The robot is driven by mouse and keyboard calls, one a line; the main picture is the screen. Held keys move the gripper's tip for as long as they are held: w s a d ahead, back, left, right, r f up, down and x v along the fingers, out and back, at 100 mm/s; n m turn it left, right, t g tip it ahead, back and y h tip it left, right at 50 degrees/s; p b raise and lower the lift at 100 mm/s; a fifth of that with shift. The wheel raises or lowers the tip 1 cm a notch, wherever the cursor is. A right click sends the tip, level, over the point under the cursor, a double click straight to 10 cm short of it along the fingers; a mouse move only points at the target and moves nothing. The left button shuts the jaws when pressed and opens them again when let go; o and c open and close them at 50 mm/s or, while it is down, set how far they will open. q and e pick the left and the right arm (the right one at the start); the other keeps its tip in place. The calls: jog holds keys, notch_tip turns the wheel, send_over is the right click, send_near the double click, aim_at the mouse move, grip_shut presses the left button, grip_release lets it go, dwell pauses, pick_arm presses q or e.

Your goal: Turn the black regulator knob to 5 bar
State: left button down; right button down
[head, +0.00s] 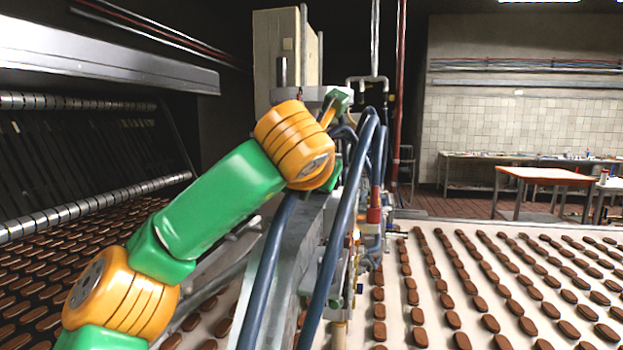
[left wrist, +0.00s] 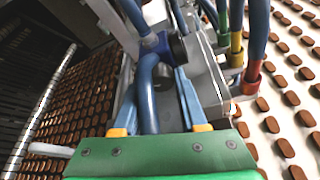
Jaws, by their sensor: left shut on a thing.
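I cannot read a scale or pressure. In the head view, my left arm reaches to the top of the machine, where its gripper (head: 336,105) is mostly hidden behind the orange wrist and hoses. My right gripper is not in view.
Blue hoses (head: 347,210) loop close beside the gripper, with green, yellow and red hose ends (left wrist: 236,48) to its right. The grey machine beam (head: 305,245) lies below. Conveyors with brown biscuits run on both sides. A table (head: 545,174) stands far right.

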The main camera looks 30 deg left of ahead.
pick_arm(q)
jog(key=shift+d+m+y, duration=0.1)
jog(key=shift+m+y, duration=0.5)
jog(key=shift+m, duration=0.2)
jog(key=shift+c, duration=2.2)
grip_release()
jog(key=shift+w, duration=0.1)
jog(key=b+v, duration=0.3)
jog(key=v, duration=0.4)
jog(key=shift+d, duration=0.1)
